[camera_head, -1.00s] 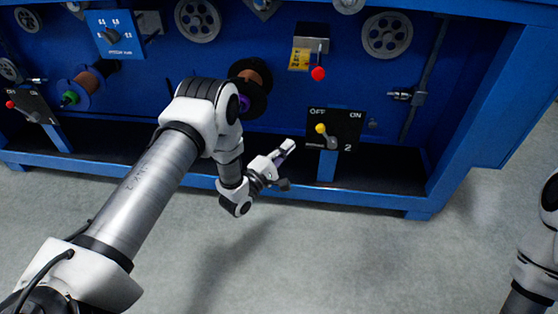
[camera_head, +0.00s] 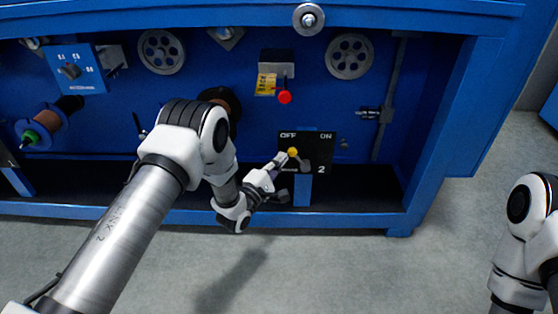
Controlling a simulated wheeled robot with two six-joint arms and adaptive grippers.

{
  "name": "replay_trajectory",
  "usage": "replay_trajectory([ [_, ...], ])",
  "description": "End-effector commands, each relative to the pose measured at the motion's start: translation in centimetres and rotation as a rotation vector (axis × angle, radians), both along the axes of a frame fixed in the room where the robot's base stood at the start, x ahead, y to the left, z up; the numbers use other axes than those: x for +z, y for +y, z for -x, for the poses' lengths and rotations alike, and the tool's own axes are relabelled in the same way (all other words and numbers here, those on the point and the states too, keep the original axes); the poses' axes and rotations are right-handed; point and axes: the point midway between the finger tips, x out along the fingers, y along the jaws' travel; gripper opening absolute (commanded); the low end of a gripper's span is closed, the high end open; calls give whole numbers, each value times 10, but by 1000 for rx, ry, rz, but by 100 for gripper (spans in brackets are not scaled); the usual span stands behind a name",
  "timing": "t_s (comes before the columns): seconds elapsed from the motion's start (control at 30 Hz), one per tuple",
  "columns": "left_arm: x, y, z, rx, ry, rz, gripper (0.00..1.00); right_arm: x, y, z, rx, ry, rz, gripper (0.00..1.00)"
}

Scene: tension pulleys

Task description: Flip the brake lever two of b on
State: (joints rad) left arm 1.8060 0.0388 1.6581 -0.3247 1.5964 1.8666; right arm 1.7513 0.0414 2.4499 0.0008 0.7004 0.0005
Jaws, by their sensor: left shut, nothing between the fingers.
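The brake lever's yellow knob (camera_head: 293,152) shows at the front of the black plate (camera_head: 321,152) marked OFF, ON and 2. The knob is on the OFF side, left of the plate's middle. My left gripper (camera_head: 279,161) is shut and empty, with its fingertips just left of the knob. I cannot tell whether they touch it. The gripper hides part of the plate's left side. My right arm shows at the right edge, but its gripper is out of view.
The blue machine frame (camera_head: 440,130) surrounds the plate. A red-knobbed lever (camera_head: 285,97) sticks out above it. A spool (camera_head: 222,97) is partly behind my left arm. A grey wheel (camera_head: 349,56) is at upper right. The grey floor in front is clear.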

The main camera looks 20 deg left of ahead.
Motion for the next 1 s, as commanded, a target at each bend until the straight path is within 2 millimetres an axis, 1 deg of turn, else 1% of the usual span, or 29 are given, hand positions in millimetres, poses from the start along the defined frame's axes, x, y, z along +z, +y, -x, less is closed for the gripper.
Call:
replay_trajectory([
  [0.03, 4, -1, 0, -1, 3, -10, 0, 5, 0, 0, 1, 0, 0, 40],
  [0.37, 6, -4, -1, -1, 15, -54, 0, 12, 0, 1, 3, 2, 0, 40],
  [0.57, 10, -6, -2, -2, 24, -87, 0, 20, 0, 1, 3, 2, 0, 40],
  [0.77, 19, -13, -3, -3, 46, -165, 0, 39, 0, 1, 3, 2, 0, 40],
  [1.0, 34, -24, -8, -3, 98, -348, 0, 76, 0, 1, 3, 2, 0, 40],
])
